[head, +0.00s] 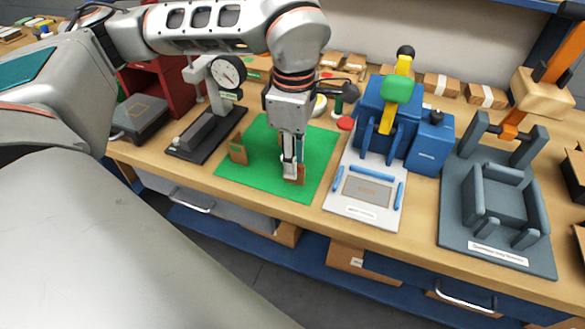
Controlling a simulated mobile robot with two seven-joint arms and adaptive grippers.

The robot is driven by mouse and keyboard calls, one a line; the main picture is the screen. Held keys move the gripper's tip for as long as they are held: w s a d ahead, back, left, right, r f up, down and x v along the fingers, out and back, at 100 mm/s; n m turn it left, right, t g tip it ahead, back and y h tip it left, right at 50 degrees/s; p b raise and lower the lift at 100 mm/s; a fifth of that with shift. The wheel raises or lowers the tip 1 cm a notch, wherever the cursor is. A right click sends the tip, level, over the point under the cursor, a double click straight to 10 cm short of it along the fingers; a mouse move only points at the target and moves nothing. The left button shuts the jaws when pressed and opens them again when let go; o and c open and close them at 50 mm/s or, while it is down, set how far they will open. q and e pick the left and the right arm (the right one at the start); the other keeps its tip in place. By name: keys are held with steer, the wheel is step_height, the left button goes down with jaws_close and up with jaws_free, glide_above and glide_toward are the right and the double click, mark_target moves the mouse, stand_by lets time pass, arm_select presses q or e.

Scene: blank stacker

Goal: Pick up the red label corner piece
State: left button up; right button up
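My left gripper (291,168) points down over the green mat (262,172), with its fingertips at a small brown corner piece (301,174). The gripper covers much of this piece, and its label colour cannot be made out. Whether the fingers are closed on it is also unclear. Another brown corner piece (238,151), with a green label, stands on the left part of the mat, apart from the gripper. No red label shows clearly on either piece. My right gripper is out of view.
A dial gauge stand (228,73) is left of the mat. A blue press with a white base plate (361,211) stands to its right, and a grey fixture (497,192) farther right. A red disc (345,124) lies at the mat's back right. The mat's front left is clear.

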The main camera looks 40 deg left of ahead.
arm_select(q)
steer(key=shift+f, duration=1.5)
jaws_close()
steer(key=shift+r, duration=0.1)
